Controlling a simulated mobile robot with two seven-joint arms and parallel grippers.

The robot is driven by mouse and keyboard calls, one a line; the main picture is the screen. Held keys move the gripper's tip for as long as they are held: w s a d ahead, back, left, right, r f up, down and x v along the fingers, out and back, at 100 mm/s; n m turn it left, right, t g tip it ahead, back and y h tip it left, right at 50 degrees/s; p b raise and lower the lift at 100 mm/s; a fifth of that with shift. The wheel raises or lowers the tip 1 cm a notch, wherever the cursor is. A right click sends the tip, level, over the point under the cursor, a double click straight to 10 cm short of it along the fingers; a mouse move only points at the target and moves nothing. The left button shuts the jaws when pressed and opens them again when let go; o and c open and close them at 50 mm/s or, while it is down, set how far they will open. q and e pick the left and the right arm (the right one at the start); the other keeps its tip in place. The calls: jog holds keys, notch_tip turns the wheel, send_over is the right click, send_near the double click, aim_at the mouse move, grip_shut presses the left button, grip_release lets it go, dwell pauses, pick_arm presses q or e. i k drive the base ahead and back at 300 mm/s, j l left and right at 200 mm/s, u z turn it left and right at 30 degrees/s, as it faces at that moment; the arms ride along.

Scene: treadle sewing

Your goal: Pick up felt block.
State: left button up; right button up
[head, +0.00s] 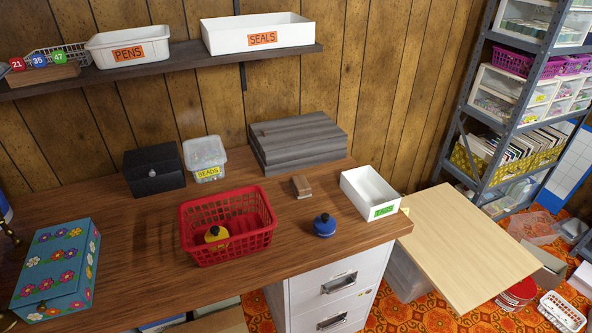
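A small brown block (302,185) lies on the wooden desk top, between the red basket and the white tray. It looks like the felt block, but its material is too small to tell. Neither my left nor my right gripper is in the head view.
A blue round-knobbed item (324,226) is in front, a white tray (385,207) to the right, and a stack of grey boards (297,142) behind. Bare desk (140,262) lies front left.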

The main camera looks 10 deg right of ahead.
aim_at(300, 185)
jog(key=i+l+z, duration=0.1)
jog(key=l, duration=0.25)
jog(key=i+l, duration=0.15)
jog(key=l, duration=0.2)
jog(key=i+l+z, duration=0.15)
jog(key=l, duration=0.2)
jog(key=i+l+z, duration=0.1)
jog(key=l, duration=0.2)
jog(key=i+j, duration=0.25)
jog(key=i, duration=0.25)
